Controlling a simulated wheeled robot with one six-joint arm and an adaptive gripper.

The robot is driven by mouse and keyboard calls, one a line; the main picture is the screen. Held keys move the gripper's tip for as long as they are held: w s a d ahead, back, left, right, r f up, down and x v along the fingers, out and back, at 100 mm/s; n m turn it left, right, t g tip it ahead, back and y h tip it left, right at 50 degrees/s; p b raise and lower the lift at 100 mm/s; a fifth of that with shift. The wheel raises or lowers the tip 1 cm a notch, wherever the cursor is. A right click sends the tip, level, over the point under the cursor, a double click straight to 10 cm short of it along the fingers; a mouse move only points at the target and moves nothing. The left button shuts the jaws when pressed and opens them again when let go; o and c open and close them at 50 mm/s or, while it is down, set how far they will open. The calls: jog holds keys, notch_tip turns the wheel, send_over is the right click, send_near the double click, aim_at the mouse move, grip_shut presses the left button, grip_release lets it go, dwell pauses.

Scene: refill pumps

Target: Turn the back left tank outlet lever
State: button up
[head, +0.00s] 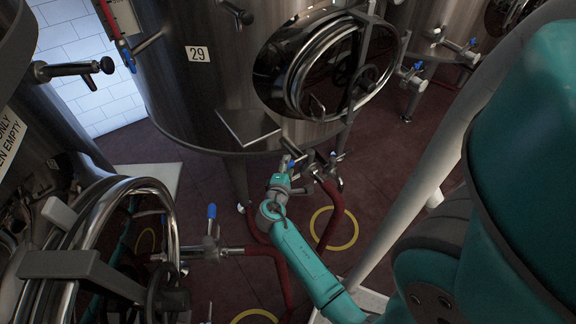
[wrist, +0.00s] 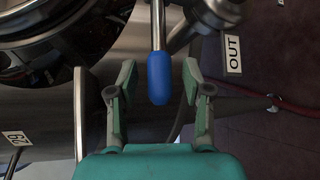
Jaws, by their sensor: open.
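The steel tank (head: 195,100) numbered 29 stands at the back, left of centre, in the head view. A lever with a blue grip (wrist: 158,78) shows in the wrist view, on a thin metal rod, beside a label reading OUT (wrist: 233,55). My gripper (wrist: 158,86) is open, with one finger on each side of the blue grip. Gaps show between the fingers and the grip. In the head view my gripper (head: 284,178) is at the outlet pipework below the tank's round hatch, and it partly hides the lever there.
A red hose (head: 334,215) runs from the outlet down to the floor. Another tank's round hatch (head: 165,200) and a blue-handled valve (head: 211,212) are at the near left. Dark red floor shows between the tanks.

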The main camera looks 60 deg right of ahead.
jog(key=shift+w+d, duration=0.1)
jog(key=shift+d, duration=0.35)
grip_shut()
jog(key=shift+a+f, duration=0.1)
